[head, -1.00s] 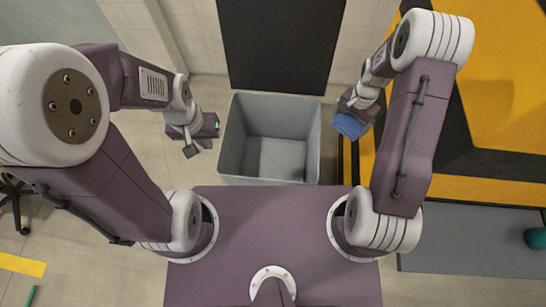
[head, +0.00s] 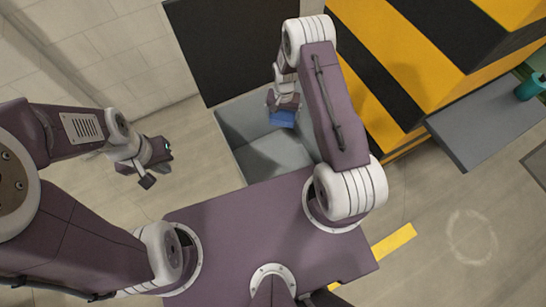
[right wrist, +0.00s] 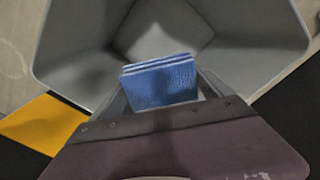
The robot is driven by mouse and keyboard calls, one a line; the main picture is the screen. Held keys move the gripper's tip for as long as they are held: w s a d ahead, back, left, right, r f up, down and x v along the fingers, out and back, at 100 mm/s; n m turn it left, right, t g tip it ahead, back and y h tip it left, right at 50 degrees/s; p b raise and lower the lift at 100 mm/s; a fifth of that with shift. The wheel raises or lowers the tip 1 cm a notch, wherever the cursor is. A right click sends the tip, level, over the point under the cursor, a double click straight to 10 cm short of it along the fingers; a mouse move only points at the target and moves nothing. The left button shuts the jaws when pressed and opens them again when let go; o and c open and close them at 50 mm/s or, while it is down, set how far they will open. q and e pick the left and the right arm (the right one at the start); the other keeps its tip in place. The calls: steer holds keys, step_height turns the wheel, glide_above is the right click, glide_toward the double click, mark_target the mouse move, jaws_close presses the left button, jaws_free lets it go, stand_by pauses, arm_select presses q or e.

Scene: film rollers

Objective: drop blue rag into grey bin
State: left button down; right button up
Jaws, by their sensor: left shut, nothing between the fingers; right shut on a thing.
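The blue rag (head: 283,119) is a small folded block of cloth in my right gripper (head: 284,108). My right gripper is shut on it and holds it over the grey bin (head: 238,152). In the right wrist view the rag (right wrist: 160,82) shows between the fingers, with the open bin (right wrist: 75,45) below and beyond it. The bin's inside looks empty where I can see it; my right arm hides its right part in the head view. My left gripper (head: 150,175) is shut and empty, to the left of the bin.
A dark panel (head: 235,45) stands behind the bin. Yellow and black striped blocks (head: 400,60) stand to the right, with a grey bench (head: 490,125) bearing a teal object (head: 530,87).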

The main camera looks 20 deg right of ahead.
steer(key=shift+s+d+f, duration=0.1)
steer(key=shift+d+f, duration=0.1)
steer(key=shift+d, duration=0.05)
steer(key=shift+a+f, duration=0.2)
arm_select(q)
step_height(320, 180, down, 5)
steer(key=b, duration=0.4)
steer(key=shift+r, duration=0.2)
arm_select(e)
step_height(320, 180, down, 5)
steer(key=shift+a+f, duration=0.1)
steer(key=shift+f, duration=0.1)
arm_select(q)
steer(key=shift+d, duration=0.1)
arm_select(e)
steer(key=o, duration=1.1)
steer(key=shift+c, duration=0.2)
step_height(320, 180, up, 9)
steer(key=shift+r+b, duration=0.1)
steer(key=shift+b, duration=0.4)
arm_select(q)
steer(key=shift+f, duration=0.25)
